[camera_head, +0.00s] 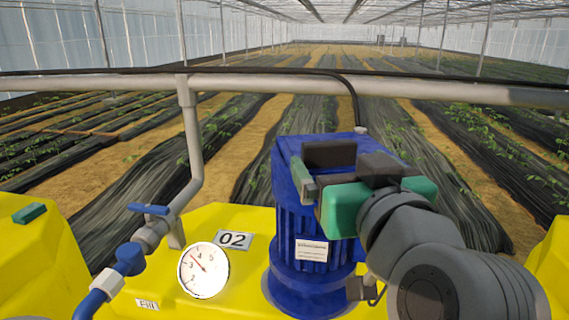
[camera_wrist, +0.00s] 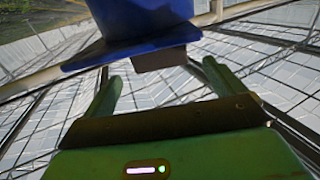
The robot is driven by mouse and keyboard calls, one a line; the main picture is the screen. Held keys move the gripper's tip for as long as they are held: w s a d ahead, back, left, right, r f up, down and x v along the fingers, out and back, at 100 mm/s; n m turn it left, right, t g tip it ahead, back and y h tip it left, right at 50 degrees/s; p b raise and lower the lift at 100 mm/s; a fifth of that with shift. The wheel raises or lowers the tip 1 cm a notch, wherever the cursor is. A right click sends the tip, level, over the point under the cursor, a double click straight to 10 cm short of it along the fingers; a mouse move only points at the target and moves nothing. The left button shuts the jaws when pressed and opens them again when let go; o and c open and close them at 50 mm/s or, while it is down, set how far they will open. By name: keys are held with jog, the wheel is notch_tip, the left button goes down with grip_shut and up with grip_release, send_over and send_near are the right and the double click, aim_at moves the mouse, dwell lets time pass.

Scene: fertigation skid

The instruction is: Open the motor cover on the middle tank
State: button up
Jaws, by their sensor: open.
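The middle yellow tank (camera_head: 240,222) carries a plate marked 02 and a blue ribbed motor (camera_head: 298,235). The blue motor cover (camera_head: 290,146) sits on top of the motor and looks closed. My gripper (camera_head: 308,190) is at the cover's right side, with its green body partly hiding the motor. In the wrist view my open gripper (camera_wrist: 160,78) has one green finger on each side. The blue cover (camera_wrist: 140,22) is ahead of them, with a dark block (camera_wrist: 160,58) at its edge, roughly between the fingertips. I cannot tell whether either finger touches it.
A round gauge (camera_head: 204,270) and a blue-handled valve pipe (camera_head: 150,232) stand left of the motor. A grey rail pipe (camera_head: 230,84) with a black cable runs behind. Yellow tanks flank both sides. Open space lies above the cover.

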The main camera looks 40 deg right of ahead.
aim_at(331, 151)
jog(key=shift+w+d+r, duration=0.1)
jog(key=shift+w+r, duration=0.05)
jog(key=shift+w, duration=0.1)
jog(key=p+x, duration=0.2)
jog(key=x, duration=0.5)
jog(key=shift+w+d, duration=0.1)
jog(key=shift+c, duration=0.2)
jog(key=c, duration=1.3)
jog(key=shift+c, duration=0.2)
